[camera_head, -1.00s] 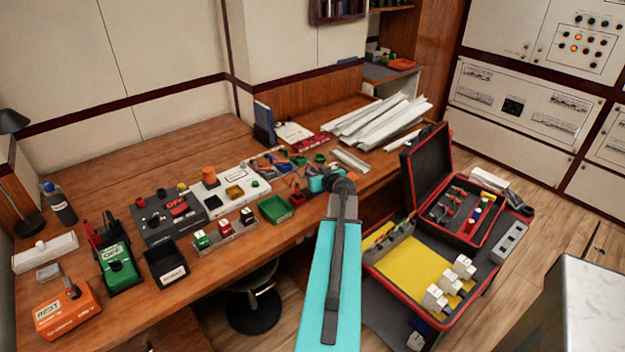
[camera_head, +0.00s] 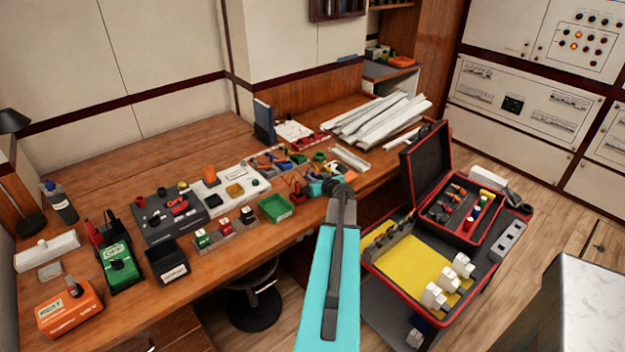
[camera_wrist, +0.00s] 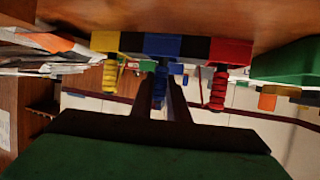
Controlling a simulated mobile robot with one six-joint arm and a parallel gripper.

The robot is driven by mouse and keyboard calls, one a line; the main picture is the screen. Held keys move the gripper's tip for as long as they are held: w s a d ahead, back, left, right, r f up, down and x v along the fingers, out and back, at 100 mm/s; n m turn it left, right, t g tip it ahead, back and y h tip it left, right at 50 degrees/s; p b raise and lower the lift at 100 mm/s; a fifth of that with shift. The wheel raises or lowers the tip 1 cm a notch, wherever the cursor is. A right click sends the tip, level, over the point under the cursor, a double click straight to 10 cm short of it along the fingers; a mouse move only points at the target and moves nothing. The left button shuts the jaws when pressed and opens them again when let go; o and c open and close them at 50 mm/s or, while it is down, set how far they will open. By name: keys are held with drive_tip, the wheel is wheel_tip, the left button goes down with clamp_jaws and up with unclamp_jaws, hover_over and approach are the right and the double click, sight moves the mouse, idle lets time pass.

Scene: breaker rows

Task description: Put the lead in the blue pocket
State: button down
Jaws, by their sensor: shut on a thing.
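In the wrist view, a strip of coloured pockets hangs along the top, with yellow, blue, black and red sections. The blue pocket (camera_wrist: 163,45) is near the middle. My gripper (camera_wrist: 160,90) points at it and is shut on a lead with a ribbed blue grip (camera_wrist: 158,84). The grip stands straight in line with the blue pocket; whether its end is inside or just in front, I cannot tell. In the head view my wrist hides the fingers, the held lead and most of the strip.
A yellow ribbed lead (camera_wrist: 110,73) and a red one (camera_wrist: 218,88) flank my fingers closely. A green tray (camera_head: 276,208) and a breaker row (camera_head: 225,230) sit on the bench nearby. The open red-edged case (camera_head: 410,270) stands to the right.

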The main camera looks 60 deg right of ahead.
drive_tip(key=shift+f+b, duration=0.1)
drive_tip(key=shift+b, duration=0.2)
drive_tip(key=c, duration=1.7)
unclamp_jaws()
drive_tip(key=shift+r+p, duration=0.2)
drive_tip(key=shift+p, duration=0.1)
drive_tip(key=shift+b+v, duration=0.65)
drive_tip(key=shift+v, duration=1.1)
drive_tip(key=shift+b+v, duration=1.1)
drive_tip(key=shift+v, duration=3.15)
drive_tip(key=shift+f, duration=0.2)
